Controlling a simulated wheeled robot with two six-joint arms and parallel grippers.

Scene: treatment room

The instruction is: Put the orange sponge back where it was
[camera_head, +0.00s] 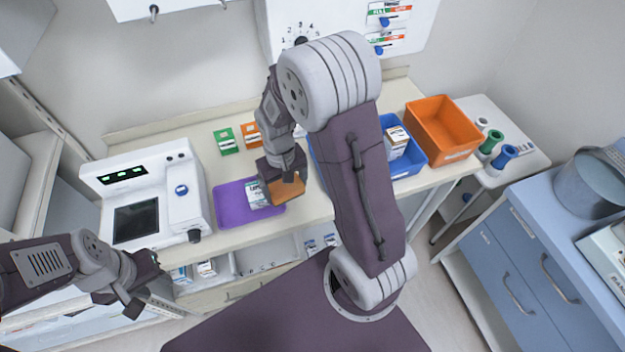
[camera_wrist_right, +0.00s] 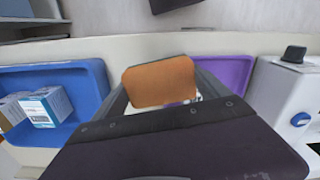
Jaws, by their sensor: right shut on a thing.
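The orange sponge (camera_head: 287,189) is held in my right gripper (camera_head: 283,178), above the right part of the purple tray (camera_head: 238,220) in the head view. In the right wrist view the sponge (camera_wrist_right: 160,82) sits between the fingers, with the purple tray (camera_wrist_right: 226,72) behind it to the right. Whether the sponge touches the tray cannot be told. A white box with a printed label (camera_head: 257,193) lies on the tray beside the sponge. My left gripper (camera_head: 140,287) is at the lower left, in front of the counter, apart from everything; its fingers look spread and empty.
A white device with a screen (camera_head: 136,221) stands left of the tray. Green (camera_head: 226,141) and orange (camera_head: 251,134) boxes stand behind it.

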